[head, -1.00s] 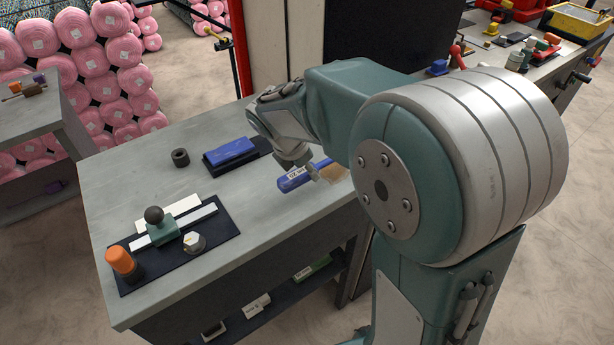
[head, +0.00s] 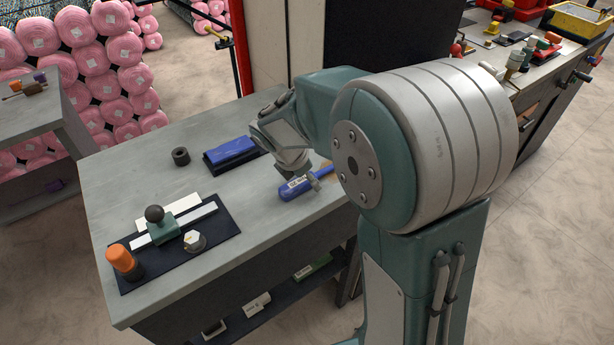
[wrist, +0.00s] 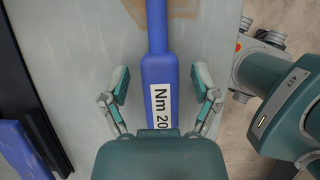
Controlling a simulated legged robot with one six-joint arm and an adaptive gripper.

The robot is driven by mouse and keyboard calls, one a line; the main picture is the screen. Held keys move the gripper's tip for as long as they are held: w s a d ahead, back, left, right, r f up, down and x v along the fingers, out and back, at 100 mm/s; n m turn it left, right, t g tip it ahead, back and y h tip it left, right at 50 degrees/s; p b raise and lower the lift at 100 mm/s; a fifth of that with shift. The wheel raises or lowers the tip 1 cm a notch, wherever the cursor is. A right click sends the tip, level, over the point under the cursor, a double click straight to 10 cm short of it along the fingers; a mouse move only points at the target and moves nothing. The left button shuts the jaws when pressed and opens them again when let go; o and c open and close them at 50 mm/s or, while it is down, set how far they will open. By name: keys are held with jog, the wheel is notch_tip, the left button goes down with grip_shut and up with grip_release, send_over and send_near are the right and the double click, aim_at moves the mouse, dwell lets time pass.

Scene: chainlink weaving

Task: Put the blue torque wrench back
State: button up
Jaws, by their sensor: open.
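The blue torque wrench (head: 292,190) lies on the grey bench top near its right front edge. In the wrist view its blue handle (wrist: 157,70), with a white "Nm 20" label, runs lengthwise up the picture. My gripper (wrist: 159,85) is open, with one finger on each side of the handle and a gap to both. The wrench's near end is hidden behind my gripper body. In the head view my gripper (head: 309,182) is just above the wrench, partly hidden by my arm. A blue block on a dark base (head: 232,150) lies behind and left of the wrench.
A dark mat (head: 216,239) at the bench's left holds an orange-topped cylinder (head: 122,259), a ball-knobbed tool (head: 156,222) and a hex piece (head: 194,241). A black ring (head: 181,156) stands behind. The bench between mat and wrench is clear.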

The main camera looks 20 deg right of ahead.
jog(key=shift+f, duration=0.1)
jog(key=v, duration=1)
jog(key=shift+w+d, duration=0.15)
jog(key=shift+w, duration=0.05)
jog(key=shift+s+r, duration=0.2)
jog(key=shift+r, duration=0.35)
jog(key=s+d+r+m+t+y, duration=0.1)
jog(key=s+m+t+y, duration=0.1)
jog(key=s+m, duration=0.8)
jog(key=s+d+r+m+t+y, duration=0.1)
jog(key=s+m+t+y, duration=0.1)
jog(key=s+m, duration=0.8)
jog(key=shift+d+r+m, duration=0.4)
jog(key=shift+m, duration=0.6)
